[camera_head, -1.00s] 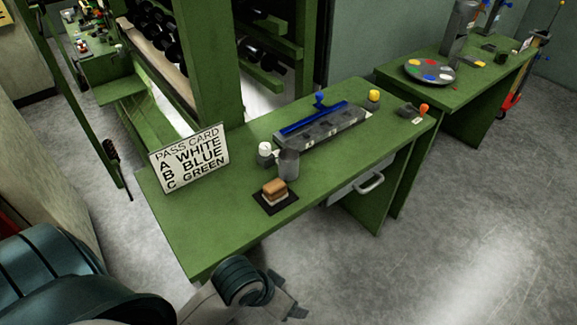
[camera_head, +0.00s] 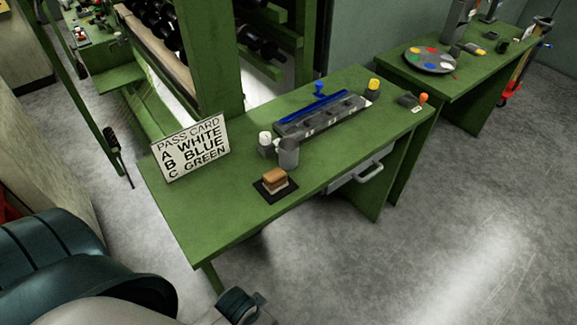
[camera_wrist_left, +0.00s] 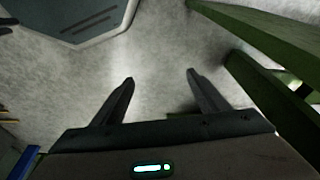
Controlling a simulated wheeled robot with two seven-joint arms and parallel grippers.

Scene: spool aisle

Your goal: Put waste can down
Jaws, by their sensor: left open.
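A small grey cylinder (camera_head: 288,153), which may be the waste can, stands upright on the green table (camera_head: 222,215), beside a white-capped container (camera_head: 265,144). My left gripper (camera_wrist_left: 159,77) is open in the left wrist view, with nothing between its fingers and bare floor beyond them. In the head view my left arm comes in at the lower left, and its wrist lies at the bottom edge, in front of the table. The fingers are cut off there. No can shows near the gripper. My right gripper is not in view.
The table also holds a pass card sign (camera_head: 190,147), a brown block on a dark mat (camera_head: 274,181) and a grey-and-blue rack (camera_head: 318,118). A second green table (camera_head: 480,85) stands at upper right. Floor at right is clear. Green beams (camera_wrist_left: 275,95) flank the gripper's right.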

